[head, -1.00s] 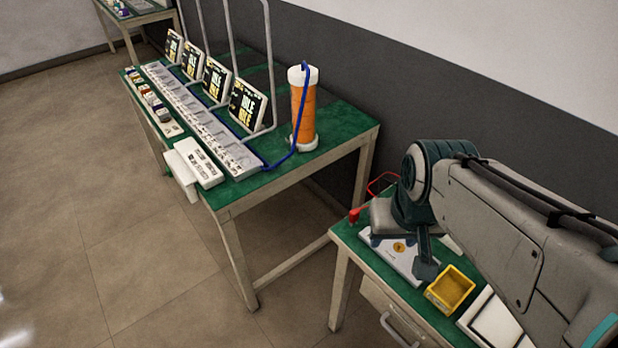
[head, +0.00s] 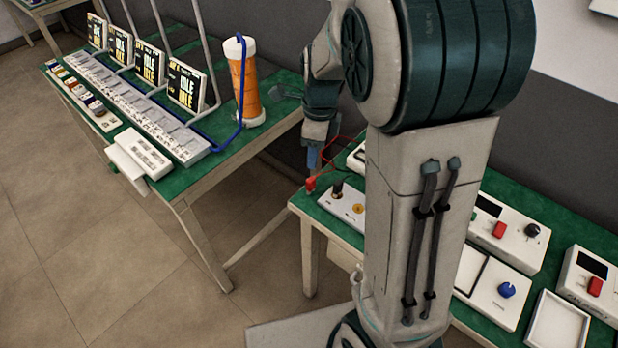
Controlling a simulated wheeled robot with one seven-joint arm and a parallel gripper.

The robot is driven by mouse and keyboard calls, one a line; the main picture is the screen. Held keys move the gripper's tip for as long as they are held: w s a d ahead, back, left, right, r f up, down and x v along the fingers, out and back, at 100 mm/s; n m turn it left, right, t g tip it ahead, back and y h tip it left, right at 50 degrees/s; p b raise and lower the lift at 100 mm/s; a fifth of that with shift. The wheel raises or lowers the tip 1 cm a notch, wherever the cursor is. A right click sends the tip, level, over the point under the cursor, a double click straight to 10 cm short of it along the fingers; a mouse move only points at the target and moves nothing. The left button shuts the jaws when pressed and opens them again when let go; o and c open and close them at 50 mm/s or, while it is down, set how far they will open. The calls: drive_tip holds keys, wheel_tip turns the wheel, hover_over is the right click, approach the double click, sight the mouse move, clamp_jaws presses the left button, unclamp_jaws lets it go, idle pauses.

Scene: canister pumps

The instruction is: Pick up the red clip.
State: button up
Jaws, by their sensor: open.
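The red clip (head: 311,183) is at the near left corner of the right-hand green table, on a thin red wire that loops up behind it. It is next to a white box (head: 342,203) with a black knob and an orange-yellow round mark. My gripper (head: 313,158) points down just above and behind the red clip in the picture. Its jaws are open and nothing shows between them. One finger is seen mostly edge-on, so the exact gap to the clip is unclear. My arm hides the middle of this table.
The left green table (head: 190,185) bears an orange cylinder (head: 243,85) with a blue hose, several display screens and a long white rack. White instruments with red switches (head: 499,229) and an empty white tray (head: 556,326) stand right of my arm. Floor is clear at left.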

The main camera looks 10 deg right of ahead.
sight(311, 179)
drive_tip(key=w+f+m, duration=0.1)
drive_tip(key=f+m, duration=0.1)
drive_tip(key=f, duration=0.2)
drive_tip(key=w+f+m, duration=0.1)
drive_tip(key=f+m, duration=0.1)
drive_tip(key=f, duration=0.1)
drive_tip(key=w+f+m, duration=0.2)
drive_tip(key=f, duration=0.2)
drive_tip(key=shift+d+f+h, duration=0.1)
drive_tip(key=shift+f+h, duration=0.2)
drive_tip(key=shift+f, duration=0.05)
drive_tip(key=shift+s+f, duration=0.15)
drive_tip(key=shift+f, duration=1.25)
drive_tip(key=shift+s+f, duration=0.1)
drive_tip(key=shift+f, duration=1.25)
drive_tip(key=c, duration=1.1)
